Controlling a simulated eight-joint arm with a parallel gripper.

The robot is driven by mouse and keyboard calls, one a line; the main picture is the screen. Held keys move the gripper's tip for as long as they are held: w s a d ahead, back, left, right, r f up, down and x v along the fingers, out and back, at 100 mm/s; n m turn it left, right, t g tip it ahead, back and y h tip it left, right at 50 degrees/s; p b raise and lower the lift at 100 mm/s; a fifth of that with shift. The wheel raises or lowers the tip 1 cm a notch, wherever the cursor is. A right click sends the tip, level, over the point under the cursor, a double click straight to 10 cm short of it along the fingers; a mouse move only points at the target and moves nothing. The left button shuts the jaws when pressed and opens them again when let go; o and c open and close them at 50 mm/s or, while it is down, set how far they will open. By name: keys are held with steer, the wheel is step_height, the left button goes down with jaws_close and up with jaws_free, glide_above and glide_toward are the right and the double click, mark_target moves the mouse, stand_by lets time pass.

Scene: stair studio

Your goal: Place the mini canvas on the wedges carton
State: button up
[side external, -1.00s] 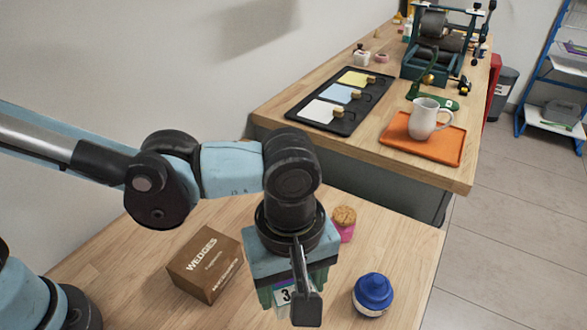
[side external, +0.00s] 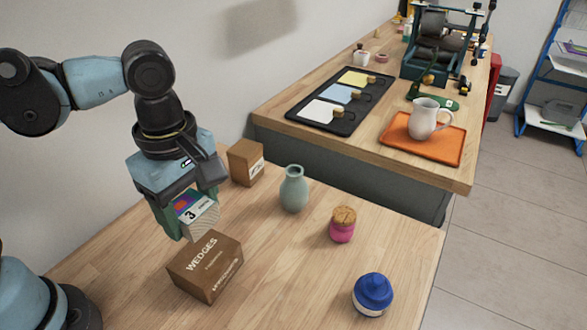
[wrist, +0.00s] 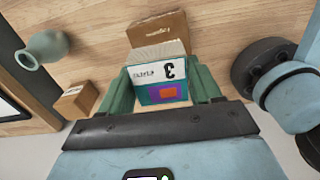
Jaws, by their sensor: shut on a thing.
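The wedges carton (side external: 206,267) is a brown box lying on the near wooden table. In the wrist view the carton (wrist: 158,30) shows partly behind the held canvas. The mini canvas (side external: 200,213) is a small block with a white label, a "3" and a purple and orange patch. My gripper (side external: 184,212) is shut on the canvas and holds it just above the carton's far edge. In the wrist view the canvas (wrist: 160,84) sits between the green fingers. Whether its lower edge touches the carton I cannot tell.
A smaller brown box (side external: 246,163), a green vase (side external: 293,189), a pink jar with a cork lid (side external: 343,224) and a blue-lidded jar (side external: 373,294) stand on the same table. The table's middle front is clear. A second bench (side external: 379,153) stands behind.

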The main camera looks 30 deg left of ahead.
mark_target(203, 254)
steer(key=shift+a+f, duration=0.25)
steer(key=shift+f, duration=3.75)
steer(key=shift+f, duration=0.15)
steer(key=o, duration=1)
steer(key=shift+o, duration=0.2)
